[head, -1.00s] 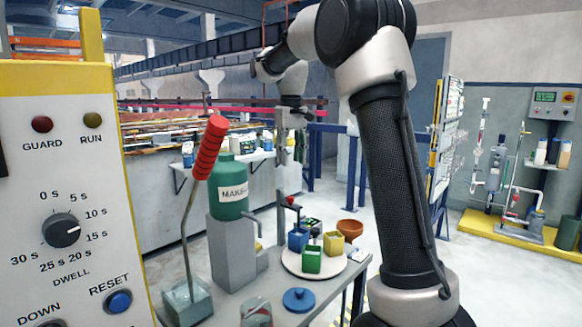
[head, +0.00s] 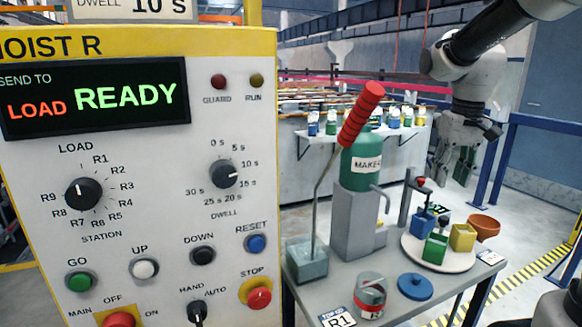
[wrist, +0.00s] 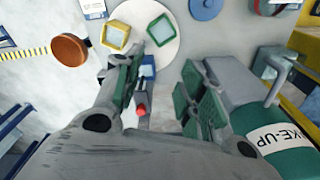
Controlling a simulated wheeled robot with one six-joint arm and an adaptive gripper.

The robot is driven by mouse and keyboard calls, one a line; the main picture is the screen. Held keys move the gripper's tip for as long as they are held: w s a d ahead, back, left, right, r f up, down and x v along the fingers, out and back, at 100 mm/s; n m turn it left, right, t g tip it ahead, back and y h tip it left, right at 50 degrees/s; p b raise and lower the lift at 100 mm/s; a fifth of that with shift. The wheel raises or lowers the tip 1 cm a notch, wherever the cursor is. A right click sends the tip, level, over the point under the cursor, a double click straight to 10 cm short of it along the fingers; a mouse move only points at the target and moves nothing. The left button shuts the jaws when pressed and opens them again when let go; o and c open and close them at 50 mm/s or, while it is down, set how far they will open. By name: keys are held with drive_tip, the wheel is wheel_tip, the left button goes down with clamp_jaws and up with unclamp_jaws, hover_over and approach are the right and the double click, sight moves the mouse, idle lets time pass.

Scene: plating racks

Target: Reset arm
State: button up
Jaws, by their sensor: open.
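My gripper (head: 459,170) hangs at the upper right in the head view, fingers pointing down, above and behind the round white turntable (head: 412,250). In the wrist view my gripper (wrist: 163,85) is open, its green-padded fingers apart. Past the fingers lie a blue cup (wrist: 148,72) and a red knob (wrist: 141,110), which also shows in the head view (head: 421,182). I see nothing held between the fingers. The arm reaches in from the top right corner of the head view.
The green make-up bottle (head: 361,160) on a grey stand is left of my gripper, with a red-handled lever (head: 361,115) beside it. The hoist panel (head: 140,215) fills the left and reads READY. A brown bowl (head: 484,228) is at the table's right. Free floor lies right.

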drive_tip(key=s+f+t, duration=0.2)
drive_tip(key=s, duration=1.7)
drive_tip(key=shift+s+a+t, duration=0.15)
drive_tip(key=shift+a+t, duration=0.15)
drive_tip(key=shift+t, duration=0.1)
drive_tip(key=shift+o, duration=0.8)
drive_tip(key=shift+r+t, duration=0.3)
drive_tip(key=shift+r, duration=0.05)
